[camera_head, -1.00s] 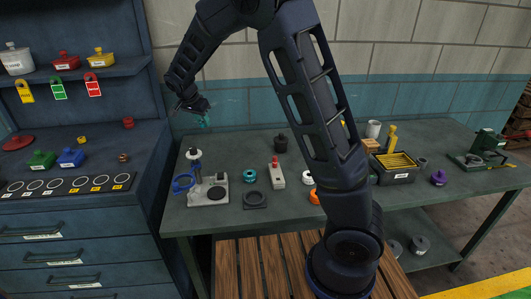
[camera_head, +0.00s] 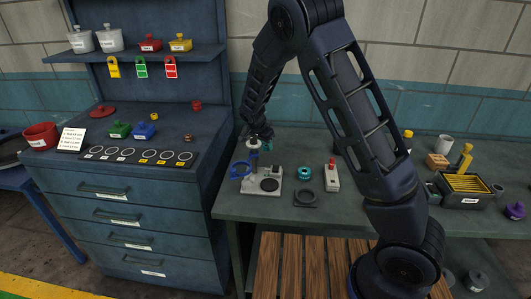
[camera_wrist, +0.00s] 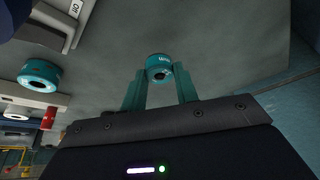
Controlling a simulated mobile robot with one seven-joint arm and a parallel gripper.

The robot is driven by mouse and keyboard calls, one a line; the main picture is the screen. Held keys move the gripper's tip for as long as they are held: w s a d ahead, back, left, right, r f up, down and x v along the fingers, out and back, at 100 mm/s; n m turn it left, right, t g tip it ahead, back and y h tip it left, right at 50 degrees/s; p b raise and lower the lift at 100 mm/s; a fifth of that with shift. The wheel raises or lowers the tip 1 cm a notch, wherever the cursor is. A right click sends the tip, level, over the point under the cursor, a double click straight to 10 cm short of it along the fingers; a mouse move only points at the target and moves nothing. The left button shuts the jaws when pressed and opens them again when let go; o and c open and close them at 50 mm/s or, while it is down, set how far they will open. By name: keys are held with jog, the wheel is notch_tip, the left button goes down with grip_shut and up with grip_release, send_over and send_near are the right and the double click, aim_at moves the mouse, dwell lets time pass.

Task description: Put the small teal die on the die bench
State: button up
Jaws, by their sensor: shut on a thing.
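The small teal die (camera_wrist: 158,66) is a short ring with a dark hole and white marking, between my fingertips in the wrist view. My gripper (camera_wrist: 160,82) is shut on it, with greenish fingers on both sides. In the head view my gripper (camera_head: 266,143) is by the top of the magnifier stand, over the back left of the green table (camera_head: 232,207); the held die cannot be made out there. A second, larger-looking teal die (camera_wrist: 40,75) lies apart on the table, also in the head view (camera_head: 304,173). I cannot tell which surface is the die bench.
On the green table stand the magnifier stand (camera_head: 268,184), a dark square pad (camera_head: 306,198) and a red-topped box (camera_head: 332,178). A wooden slatted surface (camera_head: 300,265) is in front.

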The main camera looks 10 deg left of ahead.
aim_at(264, 148)
jog(key=shift+f, duration=2.15)
jog(key=shift+f, duration=0.1)
jog(key=o, duration=1.1)
jog(key=shift+c, duration=0.2)
jog(key=v, duration=1.2)
jog(key=shift+d, duration=0.15)
